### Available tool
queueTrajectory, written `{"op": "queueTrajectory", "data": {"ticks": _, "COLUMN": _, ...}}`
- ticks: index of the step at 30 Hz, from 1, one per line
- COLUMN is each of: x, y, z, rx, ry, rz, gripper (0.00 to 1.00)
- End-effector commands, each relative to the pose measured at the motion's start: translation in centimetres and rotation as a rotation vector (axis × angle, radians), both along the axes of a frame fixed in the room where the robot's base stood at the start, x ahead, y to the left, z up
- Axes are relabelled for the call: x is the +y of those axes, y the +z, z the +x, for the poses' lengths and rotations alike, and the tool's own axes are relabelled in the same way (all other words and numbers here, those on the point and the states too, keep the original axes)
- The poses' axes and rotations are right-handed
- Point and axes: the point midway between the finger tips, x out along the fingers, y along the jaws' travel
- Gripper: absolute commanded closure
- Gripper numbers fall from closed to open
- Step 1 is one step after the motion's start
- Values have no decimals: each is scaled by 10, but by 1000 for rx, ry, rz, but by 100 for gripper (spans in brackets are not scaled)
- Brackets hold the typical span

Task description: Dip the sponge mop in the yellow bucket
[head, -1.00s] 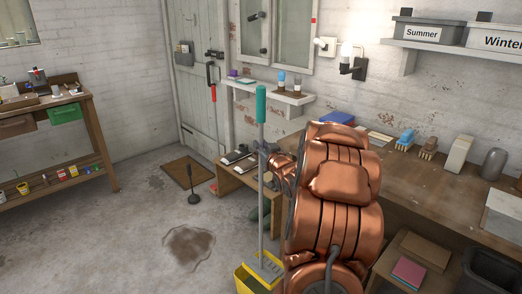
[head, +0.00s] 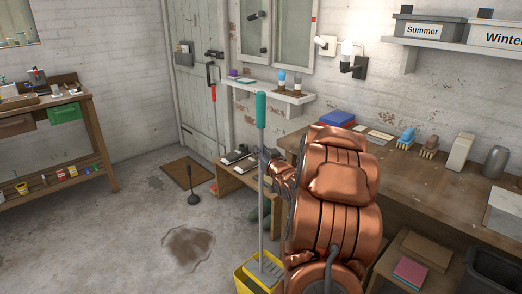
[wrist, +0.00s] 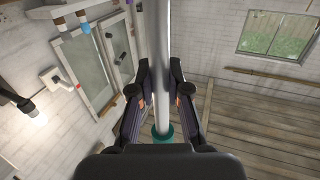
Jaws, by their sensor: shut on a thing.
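The sponge mop has a grey pole (head: 261,205) and a teal grip (head: 261,109) at its top. It stands nearly upright over the yellow bucket (head: 242,281), at the bottom of the head view. The pole's lower end runs down to the bucket's mouth, beside a grey grid. The sponge itself cannot be made out. My gripper (head: 267,160) is shut on the pole below the teal grip. In the wrist view, the fingers (wrist: 161,78) lie on both sides of the pole, and the teal grip (wrist: 163,134) shows.
A workbench (head: 445,188) with brushes and bottles is on the right, close to my copper-coloured arm. A low wooden bench (head: 240,182) stands behind the mop. A plunger (head: 193,197) stands on the floor near a doormat (head: 187,172). The floor around the dark stain (head: 188,247) is otherwise clear.

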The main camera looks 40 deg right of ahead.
Motion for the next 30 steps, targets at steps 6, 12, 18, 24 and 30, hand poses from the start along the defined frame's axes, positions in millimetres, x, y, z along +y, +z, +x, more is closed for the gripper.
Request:
{"op": "queueTrajectory", "data": {"ticks": 6, "x": 0, "y": -10, "z": 0, "rx": -3, "ry": 0, "rz": -1, "gripper": 100}}
{"op": "queueTrajectory", "data": {"ticks": 12, "x": 0, "y": -19, "z": 0, "rx": -4, "ry": 0, "rz": -1, "gripper": 100}}
{"op": "queueTrajectory", "data": {"ticks": 18, "x": 0, "y": -29, "z": 0, "rx": -4, "ry": 0, "rz": -1, "gripper": 100}}
{"op": "queueTrajectory", "data": {"ticks": 24, "x": 0, "y": -38, "z": 0, "rx": -3, "ry": 0, "rz": -1, "gripper": 100}}
{"op": "queueTrajectory", "data": {"ticks": 30, "x": 0, "y": -48, "z": 0, "rx": -2, "ry": 0, "rz": -1, "gripper": 100}}
